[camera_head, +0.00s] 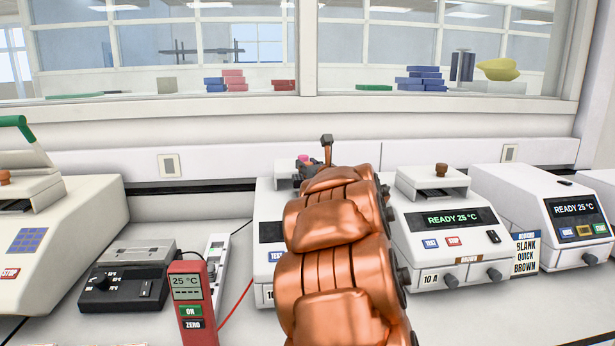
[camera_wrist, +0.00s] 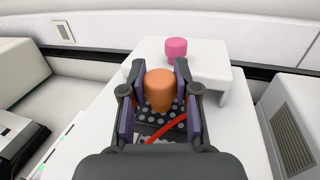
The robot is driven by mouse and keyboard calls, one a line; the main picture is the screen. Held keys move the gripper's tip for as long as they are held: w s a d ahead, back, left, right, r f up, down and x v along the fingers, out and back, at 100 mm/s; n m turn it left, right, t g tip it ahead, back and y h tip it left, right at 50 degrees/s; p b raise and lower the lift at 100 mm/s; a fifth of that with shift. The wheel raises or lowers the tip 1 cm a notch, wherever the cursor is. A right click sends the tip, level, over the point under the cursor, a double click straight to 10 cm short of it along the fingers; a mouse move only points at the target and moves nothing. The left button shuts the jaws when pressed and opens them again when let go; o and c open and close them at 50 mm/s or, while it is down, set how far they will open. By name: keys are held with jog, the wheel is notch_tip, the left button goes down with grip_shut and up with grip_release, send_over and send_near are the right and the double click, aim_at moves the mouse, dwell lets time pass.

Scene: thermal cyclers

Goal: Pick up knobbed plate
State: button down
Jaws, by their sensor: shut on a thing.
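My gripper (camera_wrist: 159,74) is shut on an orange knob (camera_wrist: 160,90) in the wrist view, one finger on each side. Below the knob is a dark plate with rows of pale round spots (camera_wrist: 170,135), partly hidden by the fingers and palm. I take the knob and this dark surface to be the knobbed plate, but how they join is hidden. I cannot tell whether it rests in the white cycler (camera_wrist: 215,77) or is raised. A red strip (camera_wrist: 165,129) crosses the dark surface. In the head view my copper-coloured arm hides most of this cycler (camera_head: 265,215).
A pink knob (camera_wrist: 176,46) stands on the cycler's top just beyond my gripper. A second cycler (camera_head: 440,220) reading READY 25 °C stands close on the right, with another (camera_head: 540,210) beyond. A red thermometer (camera_head: 190,300) and grey box (camera_head: 125,280) are left. A wall (camera_head: 230,160) rises behind.

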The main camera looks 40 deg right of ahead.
jog(key=shift+s+a, duration=0.35)
jog(key=shift+s, duration=0.15)
jog(key=s+a+r+b, duration=0.1)
jog(key=s+a+b, duration=0.1)
jog(key=s+a, duration=0.7)
jog(key=s, duration=0.2)
jog(key=shift+s+r+b, duration=0.2)
jog(key=shift+s+b, duration=0.15)
